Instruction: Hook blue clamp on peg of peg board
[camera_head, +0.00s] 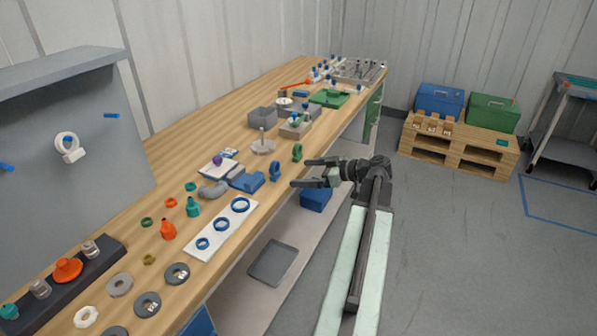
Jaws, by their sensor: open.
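The blue clamp (275,171) stands near the front edge of the wooden bench. A similar green clamp (297,153) stands just behind it. My gripper (301,173) points left, with its two fingers apart and nothing visible between them. Its fingertips are a short way right of the blue clamp and seem apart from it. The grey peg board (100,155) rises at the left of the bench. It has a blue peg (111,116) at its right and another blue peg (6,167) at its left edge. A white clamp (69,147) hangs between them.
Left of the blue clamp are a blue block (246,181) and a grey curved pipe (212,190). A white plate (222,228) with blue rings lies nearer. Orange and teal fittings stand before the board.

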